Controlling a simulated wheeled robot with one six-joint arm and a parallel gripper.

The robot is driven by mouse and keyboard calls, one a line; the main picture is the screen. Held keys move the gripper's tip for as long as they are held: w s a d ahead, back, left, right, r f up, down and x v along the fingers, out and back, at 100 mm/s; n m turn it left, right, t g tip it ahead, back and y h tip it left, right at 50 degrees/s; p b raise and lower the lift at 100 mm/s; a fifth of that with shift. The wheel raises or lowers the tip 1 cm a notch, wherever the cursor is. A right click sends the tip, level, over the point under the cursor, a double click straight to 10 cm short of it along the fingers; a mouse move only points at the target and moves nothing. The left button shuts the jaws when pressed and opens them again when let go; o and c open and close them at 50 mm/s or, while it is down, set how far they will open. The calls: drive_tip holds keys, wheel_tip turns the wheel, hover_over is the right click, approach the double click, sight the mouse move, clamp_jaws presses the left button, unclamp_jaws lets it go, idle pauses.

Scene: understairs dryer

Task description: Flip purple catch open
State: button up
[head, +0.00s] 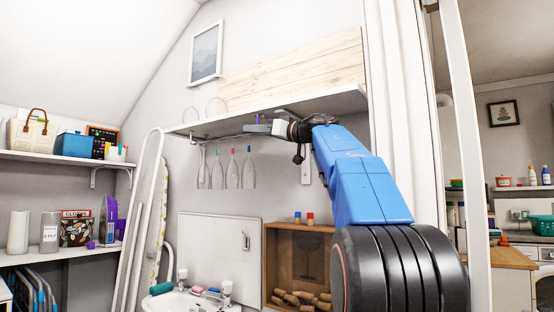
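A small purple piece (257,117), likely the catch, shows just under the front edge of the high white shelf (330,103). It is partly covered by my gripper, and its position, open or closed, is too small to tell. My gripper (254,128) reaches in from the right, pointing left, just below the shelf edge. It overlaps the lower part of the purple piece in the picture; I cannot tell whether they touch. The fingers are seen edge-on, so their gap is not clear.
Several stemmed glasses (233,172) hang under the shelf, close left of and below my gripper. A wooden box (266,265) with corks and a white wall panel (212,242) sit lower. A basin (178,302) is below. A white door frame (400,90) stands at right.

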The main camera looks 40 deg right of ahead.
drive_tip(key=s+d+f+t+y, duration=0.2)
drive_tip(key=s+f+t, duration=0.4)
drive_tip(key=f, duration=0.5)
drive_tip(key=s+d, duration=0.1)
drive_tip(key=s, duration=0.1)
drive_tip(key=shift+s+t, duration=0.3)
drive_tip(key=shift+s, duration=0.1)
idle(1.0)
drive_tip(key=shift+d, duration=0.1)
